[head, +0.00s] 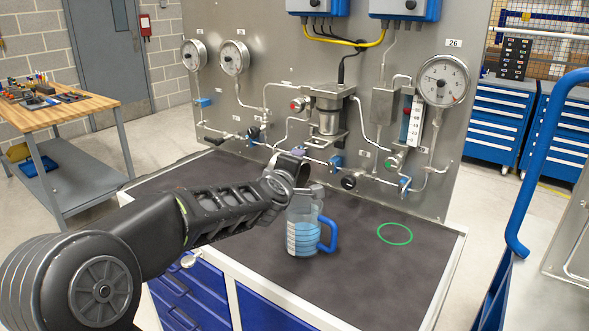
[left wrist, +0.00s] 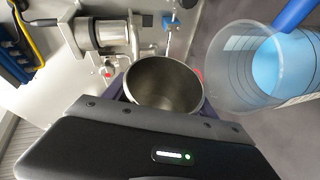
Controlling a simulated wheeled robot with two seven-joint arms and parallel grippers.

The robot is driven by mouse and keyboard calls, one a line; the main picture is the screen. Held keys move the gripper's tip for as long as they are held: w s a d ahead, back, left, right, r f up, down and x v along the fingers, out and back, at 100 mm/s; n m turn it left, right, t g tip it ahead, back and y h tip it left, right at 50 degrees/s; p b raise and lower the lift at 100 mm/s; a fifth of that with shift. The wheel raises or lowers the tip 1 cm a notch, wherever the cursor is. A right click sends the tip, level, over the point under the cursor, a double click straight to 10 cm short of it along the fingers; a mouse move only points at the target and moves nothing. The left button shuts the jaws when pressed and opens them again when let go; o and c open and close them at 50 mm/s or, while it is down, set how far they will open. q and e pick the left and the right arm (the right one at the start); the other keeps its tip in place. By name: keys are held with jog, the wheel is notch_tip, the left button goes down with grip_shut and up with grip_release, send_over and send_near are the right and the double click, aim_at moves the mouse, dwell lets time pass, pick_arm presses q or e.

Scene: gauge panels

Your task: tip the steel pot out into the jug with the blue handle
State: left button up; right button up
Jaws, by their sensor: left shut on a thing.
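My left gripper (head: 297,178) is shut on the steel pot, just above the jug in the head view. There the pot is mostly hidden behind the gripper. In the left wrist view the steel pot (left wrist: 164,86) shows its open mouth and bare grey inner wall; I see no liquid in it. The clear jug with the blue handle (head: 303,232) stands upright on the bench, partly filled with blue liquid. In the left wrist view the jug (left wrist: 235,65) is right of the pot, its rim close to the pot's. My right gripper is not in view.
The dark bench top (head: 345,285) has an empty green ring (head: 395,233) right of the jug. Behind stands a steel panel with pipes, valves, a mounted filter housing (head: 328,110) and a large gauge (head: 443,80). A blue rail (head: 540,160) rises at the right.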

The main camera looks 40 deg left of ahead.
pick_arm(q)
jog(key=shift+a+n, duration=0.2)
jog(key=shift+n, duration=0.1)
jog(key=shift+a+f+n+h+p, duration=0.15)
jog(key=shift+f+n+h+p, duration=0.25)
jog(key=shift+h, duration=0.1)
jog(key=shift+r+g, duration=0.1)
jog(key=shift+g, duration=0.2)
jog(key=shift+a+r+n+h+p, duration=0.1)
jog(key=shift+a+n+h+p, duration=0.15)
jog(key=shift+n+h+p, duration=0.3)
jog(key=shift+n, duration=0.25)
jog(key=shift+f, duration=0.2)
